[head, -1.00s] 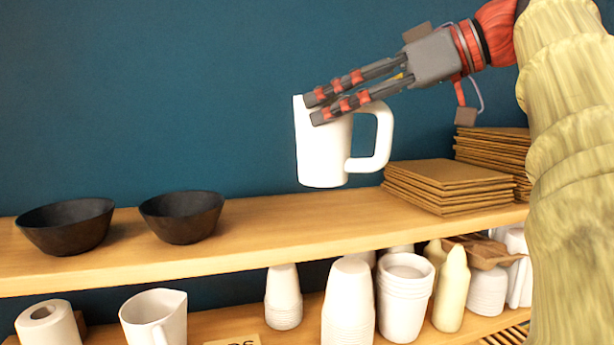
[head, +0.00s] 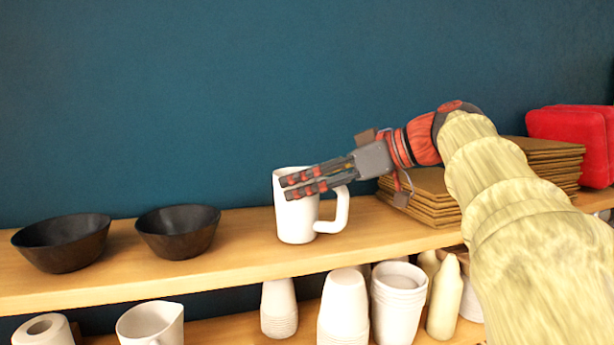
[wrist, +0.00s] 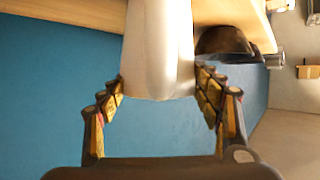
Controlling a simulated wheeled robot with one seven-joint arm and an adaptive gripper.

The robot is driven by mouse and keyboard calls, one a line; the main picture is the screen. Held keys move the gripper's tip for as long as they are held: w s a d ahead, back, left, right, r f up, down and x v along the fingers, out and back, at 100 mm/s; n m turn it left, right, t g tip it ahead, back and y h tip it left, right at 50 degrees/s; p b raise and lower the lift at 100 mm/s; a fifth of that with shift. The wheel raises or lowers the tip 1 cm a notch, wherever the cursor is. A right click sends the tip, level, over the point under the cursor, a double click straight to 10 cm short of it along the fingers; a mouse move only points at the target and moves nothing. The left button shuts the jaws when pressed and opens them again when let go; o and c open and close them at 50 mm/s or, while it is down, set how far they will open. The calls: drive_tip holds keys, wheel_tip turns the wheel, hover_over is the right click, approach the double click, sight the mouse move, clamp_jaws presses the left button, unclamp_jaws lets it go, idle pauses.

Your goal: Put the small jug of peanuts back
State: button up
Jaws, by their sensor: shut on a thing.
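The small jug (head: 297,220) is white with a handle on its right side. It is upright at the upper wooden shelf (head: 250,253), right of the two black bowls. Its base appears to be at the shelf surface; I cannot tell for sure whether it touches. My gripper (head: 297,187) is shut on the jug near its rim, reaching in from the right. In the wrist view the jug (wrist: 158,50) stands between the two fingers (wrist: 160,92). The peanuts inside are not visible.
Two black bowls (head: 178,230) (head: 62,243) stand on the left of the shelf. Stacked brown cardboard (head: 425,192) lies to the right, with a red object (head: 570,135) beyond. White cups (head: 397,300) and another white jug (head: 150,322) stand on the shelf below.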

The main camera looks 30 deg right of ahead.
drive_tip(key=shift+f+b, duration=0.3)
drive_tip(key=o, duration=1.8)
drive_tip(key=shift+o, duration=0.2)
drive_tip(key=shift+r, duration=0.1)
drive_tip(key=b+v, duration=0.2)
drive_tip(key=v, duration=1)
